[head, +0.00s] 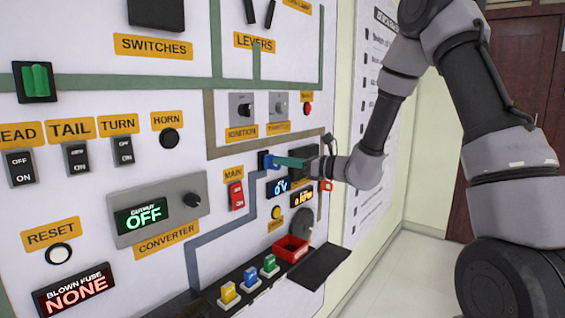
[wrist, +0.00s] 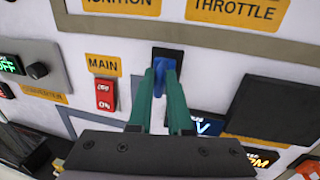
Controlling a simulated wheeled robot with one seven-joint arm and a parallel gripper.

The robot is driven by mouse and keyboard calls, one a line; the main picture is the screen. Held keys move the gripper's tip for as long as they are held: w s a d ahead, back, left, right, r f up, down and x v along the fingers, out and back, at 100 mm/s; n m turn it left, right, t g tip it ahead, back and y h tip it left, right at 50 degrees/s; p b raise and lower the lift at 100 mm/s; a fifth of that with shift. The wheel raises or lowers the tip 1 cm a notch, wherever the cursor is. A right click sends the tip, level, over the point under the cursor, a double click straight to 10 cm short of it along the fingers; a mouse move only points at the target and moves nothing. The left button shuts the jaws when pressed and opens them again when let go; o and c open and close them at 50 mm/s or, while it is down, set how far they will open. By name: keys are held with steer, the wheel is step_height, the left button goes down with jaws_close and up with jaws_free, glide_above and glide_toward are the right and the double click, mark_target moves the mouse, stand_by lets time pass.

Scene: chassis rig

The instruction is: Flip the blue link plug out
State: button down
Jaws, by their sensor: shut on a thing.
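The blue link plug (wrist: 164,66) sits at a dark socket on the white panel, below the IGNITION and THROTTLE labels. It also shows as a small blue spot in the head view (head: 269,161). My gripper (wrist: 163,72) has green fingers that are shut on the blue plug, close against the panel. In the head view my gripper (head: 282,161) reaches in from the right. The fingers hide the lower part of the plug, and I cannot tell how deep it sits in the socket.
A red MAIN switch (wrist: 105,95) is left of the fingers. Lit displays (head: 278,187) sit just below my gripper. A black ledge holds colored fuses (head: 249,278) and a red tray (head: 291,248) lower down. A dark square (wrist: 277,110) is on the panel at right.

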steer(key=shift+s+d, duration=0.45)
steer(key=shift+s, duration=0.15)
steer(key=c, duration=0.9)
jaws_free()
steer(key=shift+d, duration=0.1)
steer(key=v, duration=1)
steer(key=shift+s+d, duration=0.15)
steer(key=shift+d, duration=0.2)
